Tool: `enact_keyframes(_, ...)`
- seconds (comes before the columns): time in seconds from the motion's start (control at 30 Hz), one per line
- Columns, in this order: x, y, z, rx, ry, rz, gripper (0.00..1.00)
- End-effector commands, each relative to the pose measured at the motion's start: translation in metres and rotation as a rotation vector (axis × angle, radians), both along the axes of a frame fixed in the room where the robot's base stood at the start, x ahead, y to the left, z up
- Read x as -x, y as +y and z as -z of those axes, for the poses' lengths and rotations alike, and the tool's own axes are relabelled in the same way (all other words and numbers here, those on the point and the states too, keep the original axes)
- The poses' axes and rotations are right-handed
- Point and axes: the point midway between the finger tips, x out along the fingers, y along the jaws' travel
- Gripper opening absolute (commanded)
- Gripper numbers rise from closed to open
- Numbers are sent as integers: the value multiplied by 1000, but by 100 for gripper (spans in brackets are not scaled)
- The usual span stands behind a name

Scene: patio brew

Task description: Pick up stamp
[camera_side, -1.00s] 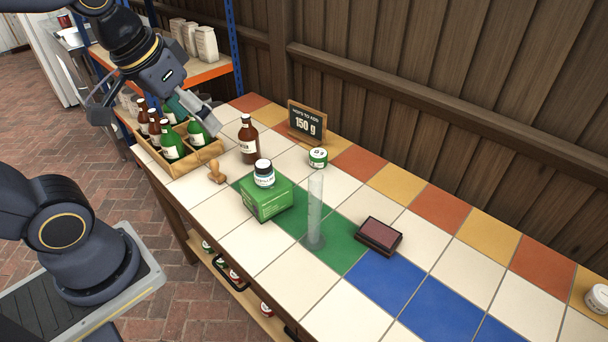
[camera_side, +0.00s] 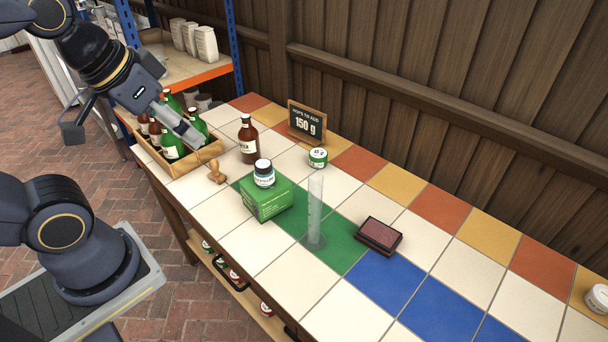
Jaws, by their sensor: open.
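The stamp (camera_side: 216,173) is a small wooden piece with a knobbed handle. It stands on a pale tile near the left end of the tiled table, just right of the bottle crate. My gripper (camera_side: 196,140) is open and empty, above the crate and up and to the left of the stamp. It is apart from the stamp. One finger shows clearly as a grey bar; the other is partly hidden. The ink pad (camera_side: 379,234), dark red in a dark case, lies further right on the table.
A wooden crate (camera_side: 180,168) of green and brown bottles sits under my gripper. A brown bottle (camera_side: 248,140) stands behind the stamp. A green box (camera_side: 266,200) with a jar (camera_side: 264,173) on top and a clear cylinder (camera_side: 315,215) stand to the right.

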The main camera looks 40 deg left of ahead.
Motion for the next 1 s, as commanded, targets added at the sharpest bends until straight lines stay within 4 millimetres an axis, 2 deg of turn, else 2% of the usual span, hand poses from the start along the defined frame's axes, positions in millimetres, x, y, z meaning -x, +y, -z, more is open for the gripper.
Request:
enact_keyframes(0.33, 0, 0, 0, 0, 0, 0, 79)
enact_keyframes(0.5, 0, 0, 0, 0, 0, 0, 61)
enact_keyframes(0.83, 0, 0, 0, 10, -2, -19, 61)
enact_keyframes(0.9, -3, -4, -2, 61, -15, -70, 61)
enact_keyframes(1.0, -15, -24, -14, 251, -49, -200, 61)
